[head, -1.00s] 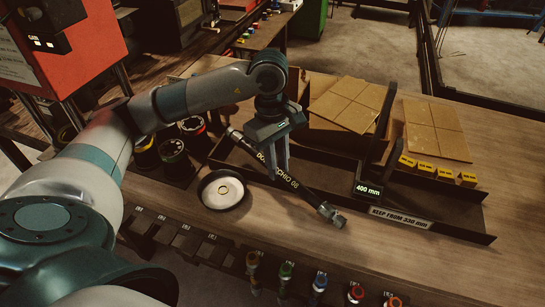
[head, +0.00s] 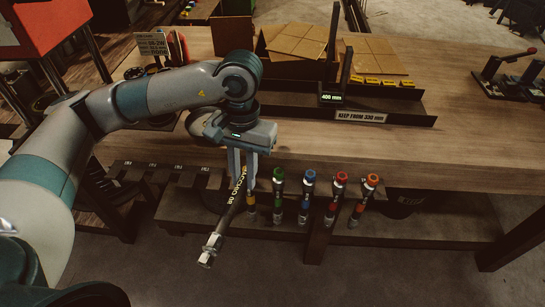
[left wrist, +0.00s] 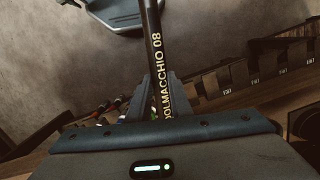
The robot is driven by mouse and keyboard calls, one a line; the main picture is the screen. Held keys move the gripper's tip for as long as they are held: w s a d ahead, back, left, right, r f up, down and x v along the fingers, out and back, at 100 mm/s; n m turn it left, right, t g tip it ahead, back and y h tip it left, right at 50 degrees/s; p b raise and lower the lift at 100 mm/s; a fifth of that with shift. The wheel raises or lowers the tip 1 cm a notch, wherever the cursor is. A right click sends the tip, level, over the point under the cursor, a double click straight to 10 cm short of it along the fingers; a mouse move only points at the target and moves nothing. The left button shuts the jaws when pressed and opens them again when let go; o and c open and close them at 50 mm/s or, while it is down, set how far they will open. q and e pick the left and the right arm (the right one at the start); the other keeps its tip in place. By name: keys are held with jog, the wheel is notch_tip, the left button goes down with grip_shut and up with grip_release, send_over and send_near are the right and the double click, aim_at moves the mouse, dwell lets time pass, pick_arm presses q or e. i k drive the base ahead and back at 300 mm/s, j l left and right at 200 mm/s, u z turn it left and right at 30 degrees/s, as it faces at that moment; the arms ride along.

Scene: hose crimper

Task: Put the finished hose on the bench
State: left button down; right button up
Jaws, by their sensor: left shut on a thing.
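The hose (head: 227,212) is black with yellow lettering and a metal fitting at its lower end. My left gripper (head: 240,182) is shut on it and holds it tilted, in front of the bench's near edge. In the left wrist view the hose (left wrist: 155,45) runs up between the fingers (left wrist: 163,97), and its lettering reads DOLMACCHIO 08. Its other end is hidden by the gripper. The wooden bench (head: 450,130) lies behind and to the right of the gripper. My right gripper is not in view.
Several colour-capped tools (head: 307,195) hang along the front edge, just right of the hose. A hand press (head: 510,75) stands at far right. The bench's right middle is clear.

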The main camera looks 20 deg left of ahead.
aim_at(366, 139)
jog(key=i+l+u, duration=0.2)
jog(key=l, duration=0.75)
jog(key=i+l+u, duration=0.2)
jog(key=l, duration=0.75)
jog(key=l+u, duration=0.2)
jog(key=l, duration=0.75)
jog(key=i, duration=0.45)
